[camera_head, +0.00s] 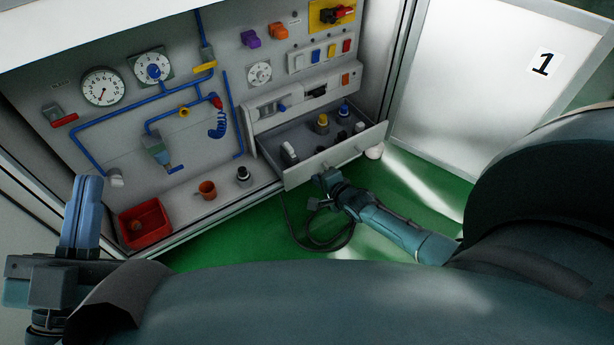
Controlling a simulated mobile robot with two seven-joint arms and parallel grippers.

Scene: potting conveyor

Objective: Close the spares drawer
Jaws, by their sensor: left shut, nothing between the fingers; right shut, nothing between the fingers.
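The spares drawer (334,156) is pulled out of the lower right of the cabinet. Several small parts stand in it, among them a yellow-topped one (321,124), a blue-topped one (343,112) and a white one (289,152). My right gripper (327,177) is shut and empty, close in front of the drawer's front panel, left of its middle. I cannot tell whether it touches the panel. My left gripper (88,180) is shut and empty at the left, well away from the drawer, with its fingers pointing up.
A red bin (146,226), an orange cup (207,189) and a dark knob-like part (244,175) are on the cabinet's lower ledge. A black cable (318,243) lies on the green floor by my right gripper. A white door marked 1 (480,80) stands open at right.

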